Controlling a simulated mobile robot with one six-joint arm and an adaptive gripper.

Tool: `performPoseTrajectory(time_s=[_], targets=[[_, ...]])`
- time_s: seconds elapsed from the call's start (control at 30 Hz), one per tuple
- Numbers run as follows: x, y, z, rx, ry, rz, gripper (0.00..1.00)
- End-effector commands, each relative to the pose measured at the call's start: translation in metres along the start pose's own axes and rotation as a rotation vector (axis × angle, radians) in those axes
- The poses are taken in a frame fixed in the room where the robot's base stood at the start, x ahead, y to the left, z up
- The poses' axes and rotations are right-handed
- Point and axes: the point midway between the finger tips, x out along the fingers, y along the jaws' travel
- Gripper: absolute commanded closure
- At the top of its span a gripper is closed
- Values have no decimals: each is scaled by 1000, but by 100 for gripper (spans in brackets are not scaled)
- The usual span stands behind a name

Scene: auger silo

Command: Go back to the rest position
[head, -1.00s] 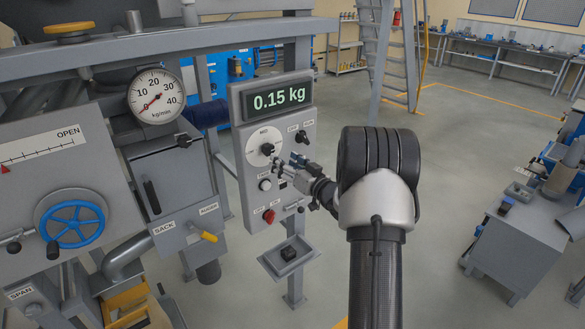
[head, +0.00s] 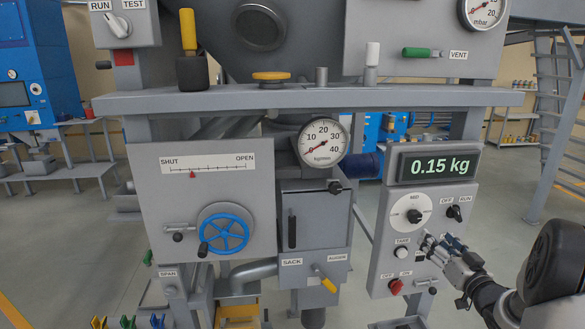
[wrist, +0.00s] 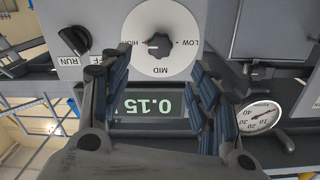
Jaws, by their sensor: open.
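My gripper (head: 437,248) is at the lower right in the head view, in front of the grey control panel (head: 381,262). Its fingers are apart with nothing between them, which also shows in the wrist view (wrist: 158,78). In the wrist view, upside down, the white selector dial (wrist: 178,52) marked HIGH, MID and LOW lies beyond the fingertips. The display (wrist: 150,106) shows between the fingers. In the head view the dial (head: 411,215) is just above and left of the gripper. The display (head: 440,165) reads 0.15 kg. Contact with the panel cannot be told.
The OFF/RUN knob (head: 454,213), TARE button (head: 402,252) and red switch (head: 396,287) surround the gripper. To the left are the blue handwheel (head: 223,233), round gauge (head: 323,143) and yellow-handled sack lever (head: 328,284). Metal stairs (head: 560,110) stand behind at right.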

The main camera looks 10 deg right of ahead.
Motion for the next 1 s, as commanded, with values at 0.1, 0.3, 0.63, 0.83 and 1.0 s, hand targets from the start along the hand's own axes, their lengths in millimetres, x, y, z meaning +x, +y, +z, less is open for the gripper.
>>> performPoseTrajectory(time_s=[0.1,0.3,0.63,0.83,1.0], targets=[[9,-22,-14,-68,-54,61,44],[-7,-79,-32,-185,-224,229,44],[-130,-188,3,-234,-589,355,44],[-243,-254,61,-223,-858,284,44],[-320,-289,102,-224,-1037,184,44]])
